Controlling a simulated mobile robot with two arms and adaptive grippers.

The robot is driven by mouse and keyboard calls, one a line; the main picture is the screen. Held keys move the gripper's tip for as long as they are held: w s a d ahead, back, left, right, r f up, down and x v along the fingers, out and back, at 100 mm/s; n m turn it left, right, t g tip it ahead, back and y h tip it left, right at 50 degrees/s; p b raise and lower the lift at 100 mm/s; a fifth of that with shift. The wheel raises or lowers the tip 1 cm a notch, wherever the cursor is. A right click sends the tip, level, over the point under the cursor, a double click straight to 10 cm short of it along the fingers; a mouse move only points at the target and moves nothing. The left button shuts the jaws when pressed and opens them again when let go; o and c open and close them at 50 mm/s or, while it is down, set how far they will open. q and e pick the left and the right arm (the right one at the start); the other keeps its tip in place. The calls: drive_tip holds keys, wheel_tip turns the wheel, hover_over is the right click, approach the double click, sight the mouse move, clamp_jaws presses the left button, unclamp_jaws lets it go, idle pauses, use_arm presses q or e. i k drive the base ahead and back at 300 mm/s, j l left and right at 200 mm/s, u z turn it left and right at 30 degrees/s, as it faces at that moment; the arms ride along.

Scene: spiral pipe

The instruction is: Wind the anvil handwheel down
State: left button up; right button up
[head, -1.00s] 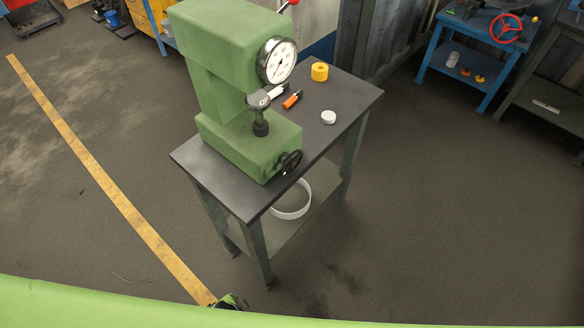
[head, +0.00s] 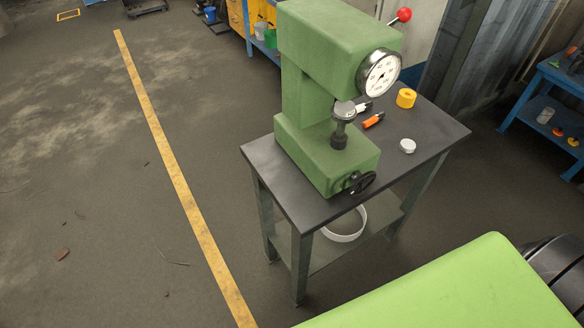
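The green hardness tester (head: 325,60) stands on a dark-topped bench (head: 270,170). Its black anvil handwheel (head: 361,182) sticks out low on the front of its base. The anvil (head: 344,110) is a round metal plate on a dark screw, under the head with the white dial gauge (head: 381,75). I cannot tell whether the anvil touches anything above it. Neither of my grippers shows in the head view. A light green part of my own body fills the lower right.
On the bench top lie a yellow ring-shaped piece (head: 406,98), an orange marker (head: 373,120) and a white round piece (head: 407,146). A blue table (head: 545,95) stands at the right.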

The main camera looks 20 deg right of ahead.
sight(360, 181)
drive_tip(key=l+u, duration=0.8)
drive_tip(key=l, duration=0.2)
drive_tip(key=k+l+u, duration=0.1)
drive_tip(key=l+u, duration=0.3)
drive_tip(key=k+l+u, duration=0.15)
drive_tip(key=l+u, duration=0.25)
drive_tip(key=k+l+u, duration=0.2)
drive_tip(key=l+u, duration=0.2)
drive_tip(key=k+l, duration=0.05)
drive_tip(key=l, duration=0.1)
